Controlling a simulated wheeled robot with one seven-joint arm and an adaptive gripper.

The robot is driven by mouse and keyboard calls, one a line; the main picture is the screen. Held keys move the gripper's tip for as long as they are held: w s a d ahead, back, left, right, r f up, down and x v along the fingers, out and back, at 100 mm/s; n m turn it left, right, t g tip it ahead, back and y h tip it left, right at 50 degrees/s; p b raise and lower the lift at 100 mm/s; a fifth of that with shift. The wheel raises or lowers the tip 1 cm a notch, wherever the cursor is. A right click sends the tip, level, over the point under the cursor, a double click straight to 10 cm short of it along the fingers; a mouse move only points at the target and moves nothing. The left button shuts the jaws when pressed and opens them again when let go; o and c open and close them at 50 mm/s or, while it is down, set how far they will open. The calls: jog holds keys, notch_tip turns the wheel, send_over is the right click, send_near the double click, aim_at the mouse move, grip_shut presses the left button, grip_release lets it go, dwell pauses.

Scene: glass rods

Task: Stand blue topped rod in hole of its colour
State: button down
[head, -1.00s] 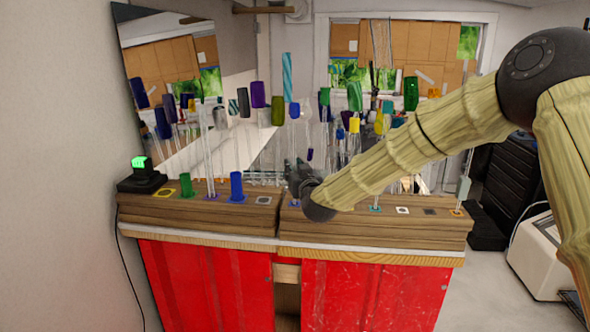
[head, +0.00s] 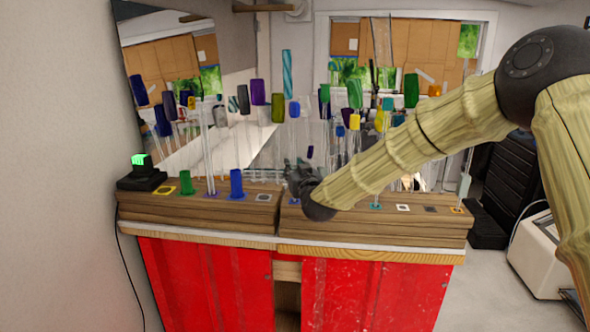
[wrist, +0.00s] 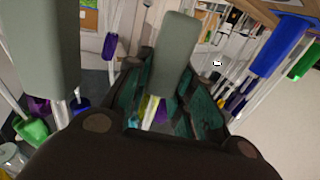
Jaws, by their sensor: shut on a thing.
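My gripper (head: 303,178) is at the middle of the wooden rack in the head view, just above a blue-framed square (head: 293,202). In the wrist view its teal fingers (wrist: 172,103) are around a clear rod (wrist: 149,114), whose top looks grey-green (wrist: 174,55) there. A small blue top (head: 295,109) shows above the gripper in the head view. I cannot tell whether it belongs to the held rod. The rod's lower end is hidden. Another blue top (wrist: 278,45) is at the upper right of the wrist view.
A blue flanged piece (head: 237,185) and a green one (head: 186,183) stand on the rack's left half. A yellow-framed square (head: 165,190) is at far left. Several clear rods with coloured tops crowd behind the gripper. A black box with a green light (head: 141,174) sits at the left end.

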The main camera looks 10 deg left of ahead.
jog(key=c, duration=1.1)
grip_release()
jog(key=shift+c, duration=0.2)
